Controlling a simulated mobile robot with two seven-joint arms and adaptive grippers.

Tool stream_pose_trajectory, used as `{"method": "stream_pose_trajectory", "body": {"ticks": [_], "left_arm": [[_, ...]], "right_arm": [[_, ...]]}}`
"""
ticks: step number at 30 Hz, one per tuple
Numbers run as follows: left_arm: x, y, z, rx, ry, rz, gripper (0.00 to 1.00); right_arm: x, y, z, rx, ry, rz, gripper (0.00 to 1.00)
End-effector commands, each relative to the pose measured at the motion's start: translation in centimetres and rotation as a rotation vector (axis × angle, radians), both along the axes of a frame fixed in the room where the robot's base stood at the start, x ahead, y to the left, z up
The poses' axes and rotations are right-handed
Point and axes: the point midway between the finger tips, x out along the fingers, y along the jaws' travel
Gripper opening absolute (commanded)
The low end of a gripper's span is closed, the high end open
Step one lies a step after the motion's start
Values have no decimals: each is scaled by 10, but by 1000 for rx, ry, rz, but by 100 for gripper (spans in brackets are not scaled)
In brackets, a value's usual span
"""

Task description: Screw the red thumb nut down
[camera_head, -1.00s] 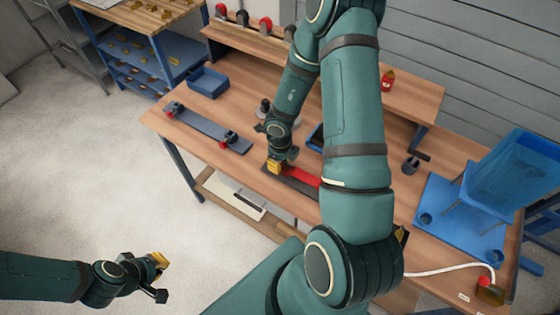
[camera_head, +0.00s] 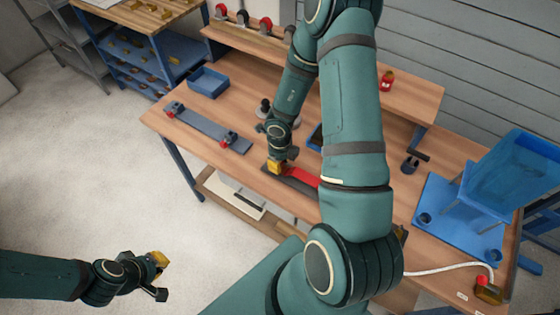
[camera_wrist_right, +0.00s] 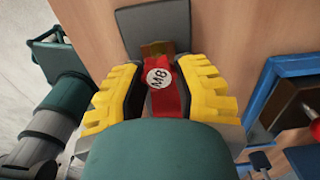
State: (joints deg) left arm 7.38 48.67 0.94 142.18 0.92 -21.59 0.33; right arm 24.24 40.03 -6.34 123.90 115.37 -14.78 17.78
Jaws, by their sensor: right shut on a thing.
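My right gripper (camera_wrist_right: 158,98) has its yellow fingers on both sides of a red thumb nut (camera_wrist_right: 163,84) marked "M8" in the right wrist view, and it is shut on it. In the head view the right gripper (camera_head: 276,167) is low over the workbench, at the left end of a dark bar with a red strip (camera_head: 302,176). The nut's underside and any thread are hidden. My left gripper (camera_head: 159,277) is out over the floor at lower left, away from the bench, with its fingers apart and nothing between them.
A grey bar with red-and-black clamps (camera_head: 208,127) lies on the workbench (camera_head: 165,122) at left, near a blue bin (camera_head: 208,80). A small red bottle (camera_head: 387,80) is on the back shelf.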

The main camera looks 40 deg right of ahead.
Motion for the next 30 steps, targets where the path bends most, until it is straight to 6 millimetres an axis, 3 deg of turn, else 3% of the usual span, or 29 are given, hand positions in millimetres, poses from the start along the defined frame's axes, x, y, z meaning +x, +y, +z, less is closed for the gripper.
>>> {"method": "stream_pose_trajectory", "body": {"ticks": [23, 30], "left_arm": [[0, 0, -2, 0, 0, 0, 0], [0, 0, -8, 0, 0, 0, 0]], "right_arm": [[0, 0, -8, 0, 0, -2, 9], [2, 1, -8, 1, -2, -251, 9]]}}
